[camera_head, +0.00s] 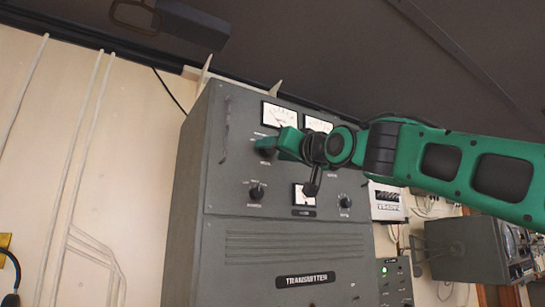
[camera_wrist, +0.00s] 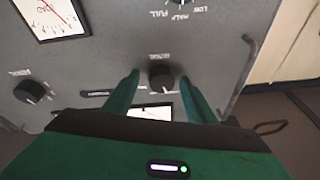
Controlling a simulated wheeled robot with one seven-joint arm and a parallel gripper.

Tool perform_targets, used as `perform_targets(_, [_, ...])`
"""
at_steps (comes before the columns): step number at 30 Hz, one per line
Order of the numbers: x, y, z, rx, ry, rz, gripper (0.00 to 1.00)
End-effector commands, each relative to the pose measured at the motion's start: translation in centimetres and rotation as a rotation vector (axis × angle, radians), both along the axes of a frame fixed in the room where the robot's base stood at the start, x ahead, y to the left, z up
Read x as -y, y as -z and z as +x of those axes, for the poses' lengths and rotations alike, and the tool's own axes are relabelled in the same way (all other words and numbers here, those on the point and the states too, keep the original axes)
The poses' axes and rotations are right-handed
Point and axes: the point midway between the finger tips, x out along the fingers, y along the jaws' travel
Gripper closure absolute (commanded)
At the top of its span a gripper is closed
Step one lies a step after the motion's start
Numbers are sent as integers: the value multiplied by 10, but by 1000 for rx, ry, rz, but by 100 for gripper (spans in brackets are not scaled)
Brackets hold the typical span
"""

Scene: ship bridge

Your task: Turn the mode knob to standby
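A grey transmitter cabinet (camera_head: 285,255) fills the middle of the head view. My gripper (camera_head: 268,147) is at its upper left, below the left meter. In the wrist view my gripper (camera_wrist: 160,80) is open, with one finger on each side of a round black knob (camera_wrist: 160,75). Gaps show between the knob and both fingers, so it is not gripped. The panel appears upside down there. The label by this knob is too small to read surely, and I cannot tell its setting. The same knob (camera_head: 265,152) is mostly hidden by my gripper in the head view.
A lower-left knob (camera_head: 257,190) and lower-right knob (camera_head: 345,202) flank a small meter (camera_head: 304,195). A cabinet handle (camera_wrist: 243,70) stands right of my fingers.

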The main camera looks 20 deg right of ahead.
Motion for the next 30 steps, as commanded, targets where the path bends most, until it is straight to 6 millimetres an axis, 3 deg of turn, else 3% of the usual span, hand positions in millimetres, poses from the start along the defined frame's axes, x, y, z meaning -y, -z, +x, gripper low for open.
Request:
perform_targets(11, [3, 1, -12, 4, -1, 1, 49])
perform_targets(24, [22, 24, -77, 2, 0, 0, 49])
perform_targets(30, [27, 30, -95, 2, 0, 0, 49])
